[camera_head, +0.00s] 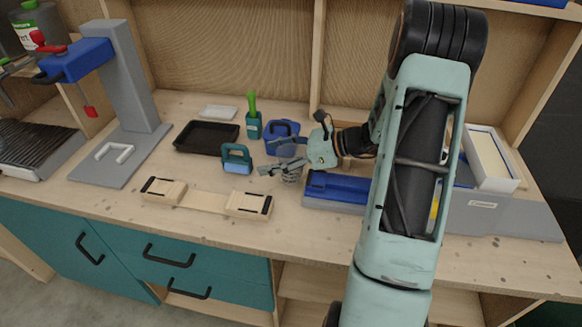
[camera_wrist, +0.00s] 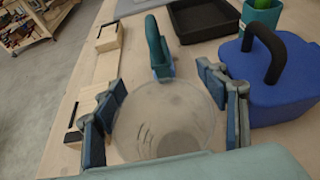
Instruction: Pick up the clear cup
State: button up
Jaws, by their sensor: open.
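The clear cup (camera_wrist: 165,125) is see-through, with a round rim facing the camera in the wrist view. In the head view the clear cup (camera_head: 291,174) is small and partly covered by my fingers. My gripper (camera_head: 280,157) reaches in from the right, low over the workbench. In the wrist view my gripper (camera_wrist: 165,112) is open, with one finger on each side of the cup. Small gaps seem to remain, but I cannot tell whether either finger touches it. The cup's lower part is hidden by my gripper's body.
A teal handled block (camera_head: 237,159) stands just left of the cup. A blue box with a black handle (camera_wrist: 278,85) is close to my right finger. A black tray (camera_head: 206,138) and a teal holder (camera_head: 253,124) are behind. A wooden fixture (camera_head: 205,199) lies front left.

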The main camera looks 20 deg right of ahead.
jog(key=shift+d, duration=0.1)
jog(key=shift+c, duration=0.4)
jog(key=c, duration=0.8)
jog(key=shift+r, duration=0.15)
